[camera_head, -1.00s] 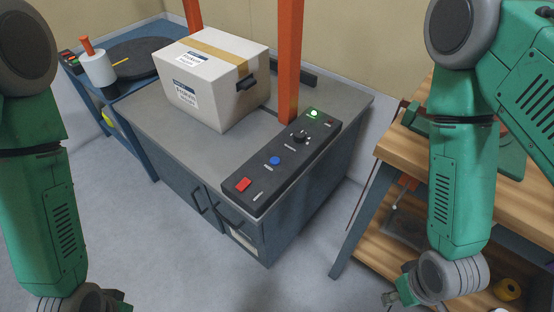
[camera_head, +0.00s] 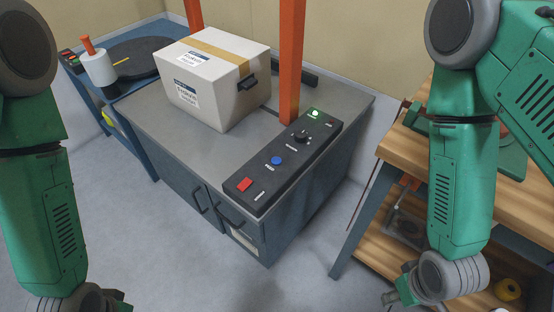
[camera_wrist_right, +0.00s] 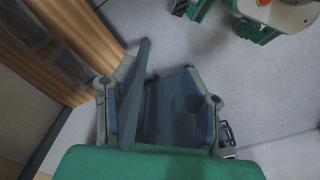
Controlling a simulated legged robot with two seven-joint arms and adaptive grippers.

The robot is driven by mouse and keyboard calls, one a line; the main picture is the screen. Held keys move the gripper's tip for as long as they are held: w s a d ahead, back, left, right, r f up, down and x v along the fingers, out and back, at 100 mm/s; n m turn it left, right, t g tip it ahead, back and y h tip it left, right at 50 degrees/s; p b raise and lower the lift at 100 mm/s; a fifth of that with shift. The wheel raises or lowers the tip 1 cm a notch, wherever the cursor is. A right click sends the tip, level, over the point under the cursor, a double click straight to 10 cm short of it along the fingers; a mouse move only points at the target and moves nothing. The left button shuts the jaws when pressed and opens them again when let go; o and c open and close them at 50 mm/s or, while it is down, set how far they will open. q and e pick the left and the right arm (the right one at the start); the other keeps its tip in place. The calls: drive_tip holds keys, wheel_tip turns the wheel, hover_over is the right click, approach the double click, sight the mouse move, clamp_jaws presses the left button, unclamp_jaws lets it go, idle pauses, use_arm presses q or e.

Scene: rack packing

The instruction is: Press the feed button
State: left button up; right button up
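A dark control panel (camera_head: 259,192) lies along the right edge of a grey-topped cabinet. On it, from near to far, are a red button (camera_head: 244,184), a blue button (camera_head: 277,160), a black knob (camera_head: 301,136) and a lit green button (camera_head: 315,112). The labels are too small to read surely. My right gripper (camera_head: 393,298) hangs low at the right, well apart from the panel. In the right wrist view its two fingers (camera_wrist_right: 163,75) stand apart with nothing between them. My left arm hangs at the left; its gripper is mostly cut off by the lower edge.
A taped, labelled white box (camera_head: 215,105) sits on the cabinet top (camera_head: 150,115), left of an orange post (camera_head: 289,65). A wooden workbench (camera_head: 400,150) stands at the right. A turntable (camera_head: 135,58) is at the back left. Clear floor (camera_head: 190,275) lies in front.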

drive_tip(key=shift+a+r, duration=0.1)
drive_tip(key=shift+a, duration=0.15)
drive_tip(key=shift+d, duration=0.2)
clamp_jaws()
idle(1.0)
